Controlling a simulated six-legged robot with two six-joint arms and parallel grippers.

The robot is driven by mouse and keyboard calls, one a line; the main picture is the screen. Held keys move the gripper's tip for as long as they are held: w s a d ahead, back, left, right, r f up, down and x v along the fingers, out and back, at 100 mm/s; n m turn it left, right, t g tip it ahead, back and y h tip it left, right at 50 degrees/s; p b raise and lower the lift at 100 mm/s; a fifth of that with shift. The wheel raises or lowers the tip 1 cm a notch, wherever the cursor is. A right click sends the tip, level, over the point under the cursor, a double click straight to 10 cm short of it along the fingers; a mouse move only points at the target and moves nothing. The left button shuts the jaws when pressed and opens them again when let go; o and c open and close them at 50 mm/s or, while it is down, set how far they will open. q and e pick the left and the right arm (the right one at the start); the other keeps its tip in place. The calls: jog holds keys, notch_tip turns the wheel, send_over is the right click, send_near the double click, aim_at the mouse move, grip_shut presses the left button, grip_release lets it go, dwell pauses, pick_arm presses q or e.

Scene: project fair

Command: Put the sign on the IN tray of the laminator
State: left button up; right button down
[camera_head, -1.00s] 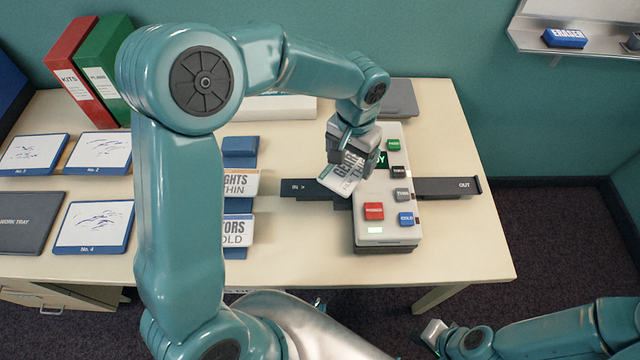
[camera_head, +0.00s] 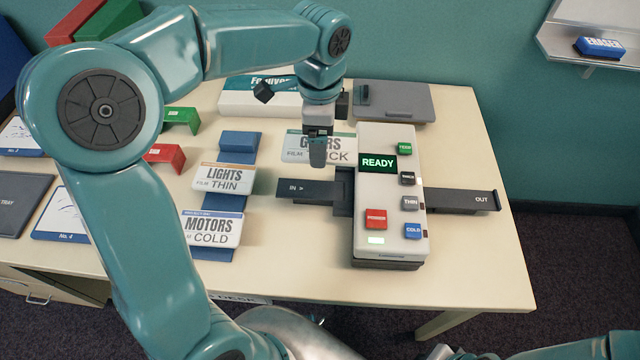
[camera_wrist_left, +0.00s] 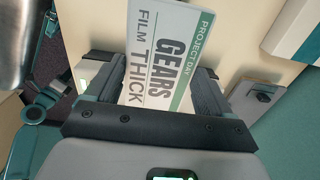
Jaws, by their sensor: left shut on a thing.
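The white GEARS sign (camera_head: 300,148), lettered FILM THICK with a green edge, is between the fingers of my left gripper (camera_head: 317,160). The wrist view shows the sign (camera_wrist_left: 160,50) between both fingers (camera_wrist_left: 155,95). In the head view it appears just behind the dark IN tray (camera_head: 312,191); its height over the table is hard to judge. The tray is bare and joins the left side of the white laminator (camera_head: 391,225), whose display reads READY. My right gripper (camera_head: 440,352) barely shows at the bottom edge; its jaws cannot be made out.
The LIGHTS sign (camera_head: 222,179) and MOTORS sign (camera_head: 212,229) rest on blue holders left of the IN tray. Red and green stands (camera_head: 181,119) are farther left. A white box (camera_head: 255,100) and grey device (camera_head: 400,100) stand behind. The OUT tray (camera_head: 465,201) is clear.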

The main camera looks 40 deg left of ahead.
aim_at(320, 190)
pick_arm(q)
notch_tip(320, 190, down, 14)
jog(key=shift+w+f+b, duration=0.1)
jog(key=shift+b, duration=0.7)
jog(key=shift+f, duration=0.2)
jog(key=o, duration=0.9)
jog(key=shift+r, duration=0.45)
notch_tip(320, 190, up, 11)
jog(key=shift+f+p, duration=0.1)
jog(key=shift+p, duration=0.7)
jog(key=shift+r, duration=0.45)
